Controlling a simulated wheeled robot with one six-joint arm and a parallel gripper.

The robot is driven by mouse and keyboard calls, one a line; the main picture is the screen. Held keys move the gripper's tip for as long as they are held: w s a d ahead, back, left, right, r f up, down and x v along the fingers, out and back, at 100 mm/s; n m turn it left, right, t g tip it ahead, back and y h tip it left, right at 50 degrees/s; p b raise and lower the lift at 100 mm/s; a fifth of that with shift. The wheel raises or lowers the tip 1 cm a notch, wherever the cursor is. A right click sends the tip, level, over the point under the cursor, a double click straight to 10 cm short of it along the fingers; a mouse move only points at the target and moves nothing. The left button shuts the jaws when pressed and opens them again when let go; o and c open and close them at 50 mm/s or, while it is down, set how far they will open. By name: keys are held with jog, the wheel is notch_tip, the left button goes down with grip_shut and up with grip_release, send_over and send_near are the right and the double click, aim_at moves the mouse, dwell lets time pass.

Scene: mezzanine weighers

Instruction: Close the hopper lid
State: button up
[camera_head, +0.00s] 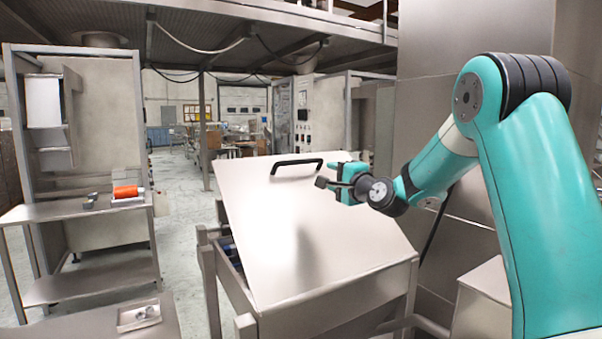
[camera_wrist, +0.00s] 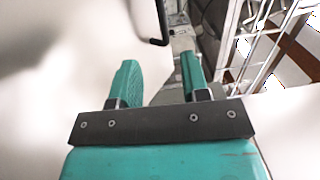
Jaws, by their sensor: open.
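The hopper lid (camera_head: 310,220) is a broad pale metal panel in the head view. It slopes, with its far edge raised; a gap at its left side shows something blue inside the hopper (camera_head: 285,322). A black bar handle (camera_head: 297,163) sits near the lid's far, upper edge. My gripper (camera_head: 332,181) is open and empty, just right of the handle and apart from it, over the lid's right side. In the wrist view my open fingers (camera_wrist: 160,68) show with nothing between them, and part of the black handle (camera_wrist: 162,20) is just beyond them.
A metal bench (camera_head: 70,211) with an orange object (camera_head: 126,191) stands at left. A small tray (camera_head: 139,315) lies at the lower left. Metal panels (camera_head: 430,110) rise close behind my arm at right. The floor between bench and hopper is open.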

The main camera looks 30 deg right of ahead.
aim_at(302, 162)
jog(key=w+p, duration=0.2)
jog(key=w, duration=0.3)
jog(key=w+r+p, duration=0.1)
jog(key=w+p, duration=0.2)
jog(key=w, duration=0.2)
jog(key=w+p, duration=0.3)
jog(key=w, duration=0.3)
jog(key=shift+a+r, duration=0.25)
jog(key=shift+a, duration=0.1)
jog(key=shift+w+f+p, duration=0.1)
jog(key=shift+w+p, duration=0.2)
jog(key=shift+w, duration=0.3)
jog(key=shift+c, duration=0.3)
grip_shut()
